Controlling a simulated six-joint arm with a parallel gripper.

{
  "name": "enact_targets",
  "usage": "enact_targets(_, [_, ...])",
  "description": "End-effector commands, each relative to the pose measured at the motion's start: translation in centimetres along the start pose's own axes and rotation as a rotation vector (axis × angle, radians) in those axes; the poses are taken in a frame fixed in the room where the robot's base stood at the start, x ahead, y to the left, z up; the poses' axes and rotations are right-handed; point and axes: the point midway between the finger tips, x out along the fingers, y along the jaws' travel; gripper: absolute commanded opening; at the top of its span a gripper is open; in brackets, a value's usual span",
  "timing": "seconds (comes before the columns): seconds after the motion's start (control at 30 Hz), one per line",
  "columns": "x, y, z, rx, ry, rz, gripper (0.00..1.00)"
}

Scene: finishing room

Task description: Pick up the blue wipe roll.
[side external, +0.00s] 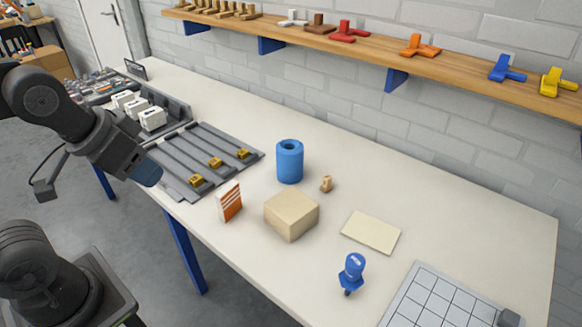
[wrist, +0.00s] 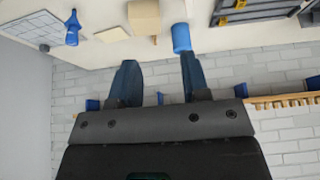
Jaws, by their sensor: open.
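The blue wipe roll (side external: 289,165) stands upright on the pale bench, with a dark hole in its top. In the wrist view the roll (wrist: 181,38) shows at the top, just beyond the tip of the right-hand finger. My gripper (side external: 147,173) is at the left in the side view, near the bench's front edge, well apart from the roll. In the wrist view my gripper (wrist: 158,75) has its two blue fingers spread, with nothing between them.
A beige block (side external: 291,215), a small wooden piece (side external: 326,184) and an orange-and-white box (side external: 228,202) stand near the roll. A grey railed rack (side external: 223,140) lies left of it. A cream pad (side external: 371,232) and blue bottle (side external: 351,272) are rightward. A shelf (side external: 370,55) runs along the wall.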

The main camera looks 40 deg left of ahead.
Motion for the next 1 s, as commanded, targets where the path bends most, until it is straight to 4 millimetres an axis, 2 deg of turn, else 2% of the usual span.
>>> enact_targets(0.07, [0.0,0.0,0.0,0.0,0.0,0.0,0.47])
enact_targets(0.6, [0.0,0.0,0.0,0.0,0.0,0.0,0.99])
enact_targets(0.87, [0.0,0.0,-0.2,-0.005,-0.002,-0.004,1.0])
enact_targets(1.0, [0.5,-0.4,-2.1,-0.048,-0.022,-0.04,1.0])
